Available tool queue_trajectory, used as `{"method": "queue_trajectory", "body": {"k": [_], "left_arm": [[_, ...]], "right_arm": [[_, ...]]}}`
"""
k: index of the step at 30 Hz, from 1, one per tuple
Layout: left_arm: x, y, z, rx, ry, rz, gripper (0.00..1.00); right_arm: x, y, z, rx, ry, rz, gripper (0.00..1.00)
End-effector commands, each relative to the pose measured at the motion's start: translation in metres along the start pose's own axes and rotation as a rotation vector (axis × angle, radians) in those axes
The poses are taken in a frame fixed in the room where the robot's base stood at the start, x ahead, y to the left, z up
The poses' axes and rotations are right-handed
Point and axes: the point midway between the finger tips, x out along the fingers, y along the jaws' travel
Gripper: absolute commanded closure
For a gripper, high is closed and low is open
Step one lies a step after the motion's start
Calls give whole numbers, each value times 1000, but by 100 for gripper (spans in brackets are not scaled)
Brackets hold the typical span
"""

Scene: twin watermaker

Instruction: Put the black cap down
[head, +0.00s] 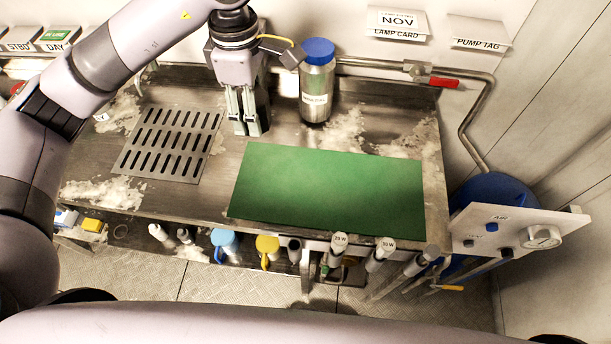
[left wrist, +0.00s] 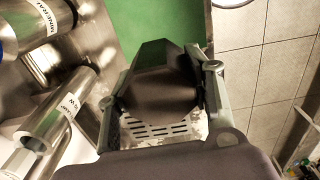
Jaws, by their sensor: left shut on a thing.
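My left gripper (head: 248,130) points down over the steel bench (head: 215,215), between the slotted drain plate and the metal bottle, just behind the green mat (head: 330,188). In the left wrist view its two fingers stand on either side of the black cap (left wrist: 158,88), a dark faceted piece, and are shut on it. In the head view I cannot make out the cap at the fingers. I cannot tell whether the cap touches the bench. My right gripper is not in view.
The blue-capped bottle (head: 317,85) stands close to the right of my gripper. The slotted plate (head: 170,143) lies to the left. The green mat is bare. White crusts lie on the bench. Several handled tools hang along the front edge. A pipe with a red valve handle (head: 444,82) runs behind.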

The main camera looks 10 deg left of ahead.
Motion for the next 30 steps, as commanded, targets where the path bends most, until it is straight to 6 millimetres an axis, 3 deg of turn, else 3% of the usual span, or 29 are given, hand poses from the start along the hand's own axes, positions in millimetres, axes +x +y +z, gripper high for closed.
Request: {"method": "queue_trajectory", "body": {"k": [7, 18, 30], "left_arm": [[38, -2, 1, 0, -1, -10, 77], [128, -2, 0, -2, 2, -9, 77], [178, -2, 0, 0, 1, -7, 77]], "right_arm": [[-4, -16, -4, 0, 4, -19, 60], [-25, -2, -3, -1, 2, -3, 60], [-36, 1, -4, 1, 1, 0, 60]]}}
